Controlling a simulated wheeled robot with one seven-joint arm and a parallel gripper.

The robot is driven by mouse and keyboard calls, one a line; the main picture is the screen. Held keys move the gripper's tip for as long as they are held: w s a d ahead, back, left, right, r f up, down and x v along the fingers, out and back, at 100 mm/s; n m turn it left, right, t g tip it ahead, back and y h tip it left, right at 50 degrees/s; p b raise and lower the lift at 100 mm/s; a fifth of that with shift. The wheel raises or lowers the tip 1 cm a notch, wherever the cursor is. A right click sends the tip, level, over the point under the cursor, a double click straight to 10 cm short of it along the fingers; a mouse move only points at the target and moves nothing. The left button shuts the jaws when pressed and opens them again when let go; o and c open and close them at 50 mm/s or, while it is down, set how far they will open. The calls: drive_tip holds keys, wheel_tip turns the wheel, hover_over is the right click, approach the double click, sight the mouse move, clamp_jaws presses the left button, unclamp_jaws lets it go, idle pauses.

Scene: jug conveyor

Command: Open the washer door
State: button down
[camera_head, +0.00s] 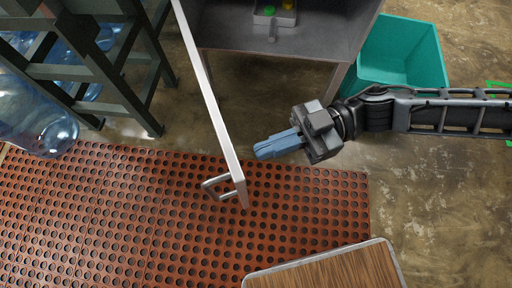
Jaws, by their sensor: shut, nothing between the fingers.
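The washer (222,40) is a grey box at the top centre, and its inside shows. Its door (215,105) stands swung well open toward the front, seen almost edge-on as a long pale panel. A metal handle (217,186) sticks out on the left face of the door near its free end. My gripper (258,152) is shut and empty, with bluish fingers pointing left. It is on the right, inner side of the door, and a small gap seems to show between the fingertips and the panel.
A small grey fixture with a green and a yellow button (274,14) is in the washer. A teal bin (400,52) stands right of it. A dark rack (90,70) with clear jugs (40,125) is at left. A wooden-topped table (335,272) is at the bottom. A red perforated mat (110,215) covers the floor.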

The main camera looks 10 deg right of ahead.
drive_tip(key=shift+s+a, duration=0.2)
drive_tip(key=shift+a, duration=1.25)
drive_tip(key=shift+a, duration=0.1)
drive_tip(key=w+a+m+t+h+p, duration=0.1)
drive_tip(key=a+m+t+p, duration=0.5)
drive_tip(key=a, duration=2.2)
drive_tip(key=shift+t+p, duration=1.2)
drive_tip(key=shift+t, duration=0.6)
drive_tip(key=shift+d, duration=0.15)
